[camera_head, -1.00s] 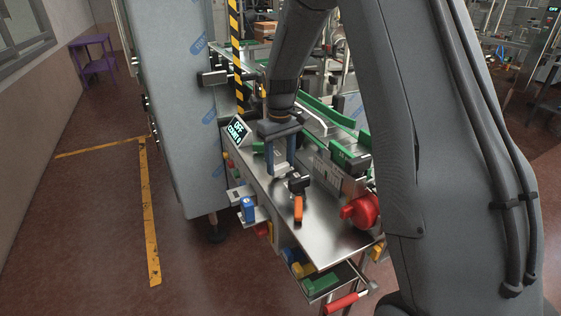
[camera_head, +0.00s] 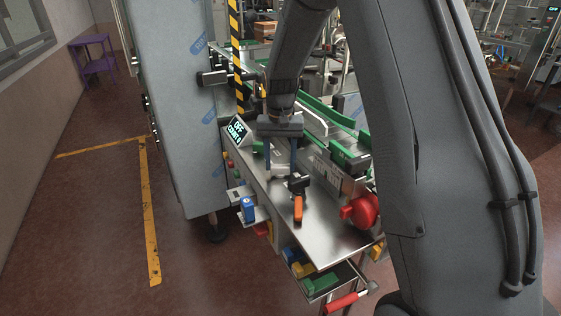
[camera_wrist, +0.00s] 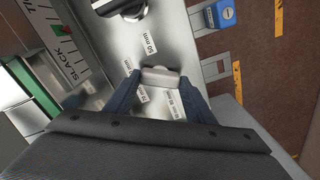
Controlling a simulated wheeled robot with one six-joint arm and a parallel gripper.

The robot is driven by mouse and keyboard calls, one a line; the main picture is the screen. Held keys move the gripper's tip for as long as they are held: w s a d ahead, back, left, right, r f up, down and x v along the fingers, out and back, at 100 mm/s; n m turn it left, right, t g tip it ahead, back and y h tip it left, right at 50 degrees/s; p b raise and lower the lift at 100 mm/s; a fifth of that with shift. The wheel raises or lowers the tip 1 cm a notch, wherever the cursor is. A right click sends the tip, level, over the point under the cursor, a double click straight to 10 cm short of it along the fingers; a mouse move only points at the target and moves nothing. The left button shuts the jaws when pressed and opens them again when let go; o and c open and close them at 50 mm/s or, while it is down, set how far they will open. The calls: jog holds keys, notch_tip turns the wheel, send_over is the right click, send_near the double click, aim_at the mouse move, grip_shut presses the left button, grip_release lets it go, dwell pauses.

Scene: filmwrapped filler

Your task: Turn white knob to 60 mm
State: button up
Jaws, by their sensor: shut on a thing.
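The white knob (camera_wrist: 160,78) is in the middle of the wrist view, an elongated pale bar lying between my two blue fingers on the metal panel. My gripper (camera_wrist: 160,86) is shut on it, a fingertip at each end. Printed mm labels surround the knob; the one above it reads 50 mm (camera_wrist: 150,42).
An orange-handled black lever (camera_head: 298,208) and a red knob (camera_head: 362,210) stand in front and to the right of my gripper. A blue button box (camera_head: 248,208) is at the left edge. Green rails lie behind.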

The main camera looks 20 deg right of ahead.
aim_at(280, 165)
jog(key=shift+w+r, duration=0.1)
dwell(0.3)
jog(key=o, duration=1)
jog(key=shift+o, duration=0.2)
notch_tip(280, 165, up, 8)
jog(key=shift+f+b, duration=0.15)
jog(key=shift+b, duration=1.05)
